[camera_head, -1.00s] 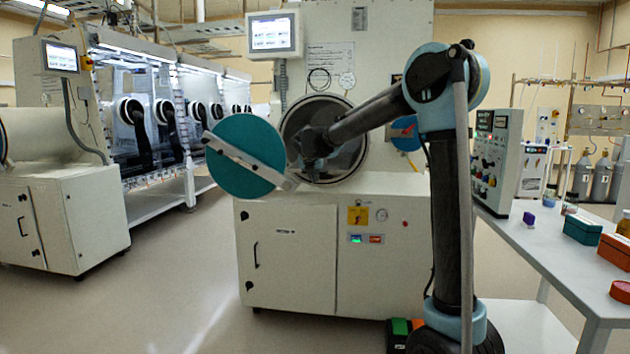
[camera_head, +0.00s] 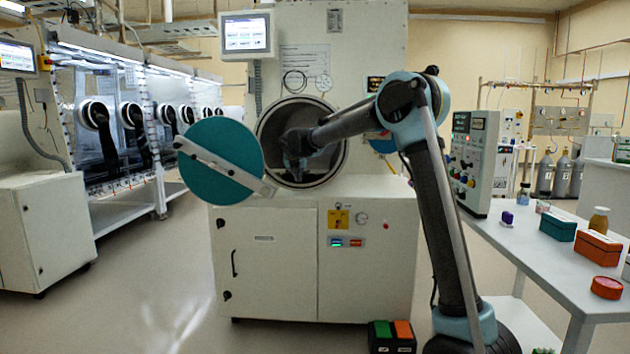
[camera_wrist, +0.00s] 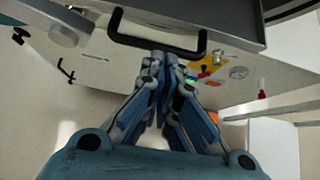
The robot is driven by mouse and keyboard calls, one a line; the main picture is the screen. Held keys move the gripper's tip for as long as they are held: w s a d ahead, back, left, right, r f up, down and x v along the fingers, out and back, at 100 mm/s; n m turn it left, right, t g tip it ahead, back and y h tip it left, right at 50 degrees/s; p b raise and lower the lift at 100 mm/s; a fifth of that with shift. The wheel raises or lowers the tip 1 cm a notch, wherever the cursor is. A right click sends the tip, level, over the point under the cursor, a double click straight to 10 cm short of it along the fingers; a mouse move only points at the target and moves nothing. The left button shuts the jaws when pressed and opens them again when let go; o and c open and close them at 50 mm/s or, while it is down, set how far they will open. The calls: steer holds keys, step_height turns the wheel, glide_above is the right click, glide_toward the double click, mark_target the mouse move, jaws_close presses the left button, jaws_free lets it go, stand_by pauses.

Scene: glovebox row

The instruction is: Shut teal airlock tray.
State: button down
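The teal airlock's round door (camera_head: 222,160) hangs swung open to the left, with a pale bar across it. The round airlock opening (camera_head: 340,172) faces me, and its interior is dark. My gripper (camera_head: 291,172) is at the left part of this opening. In the wrist view, the grey tray front (camera_wrist: 235,38) carries a black U-shaped handle (camera_wrist: 128,40). My gripper's fingertips (camera_wrist: 165,62) are together, right at the handle's bar. I see nothing clearly held between them; whether they touch the bar I cannot tell. The rest of the tray is hidden.
The white cabinet (camera_head: 265,265) stands below the airlock. A table (camera_head: 545,255) on the right holds boxes and a control panel (camera_head: 474,160). A green and orange pedal (camera_head: 391,335) lies on the floor. Open floor is at left.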

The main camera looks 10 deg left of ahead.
steer(key=w, duration=0.4)
steer(key=w+a, duration=0.1)
steer(key=w, duration=0.8)
steer(key=shift+a, duration=0.15)
steer(key=shift+s, duration=0.1)
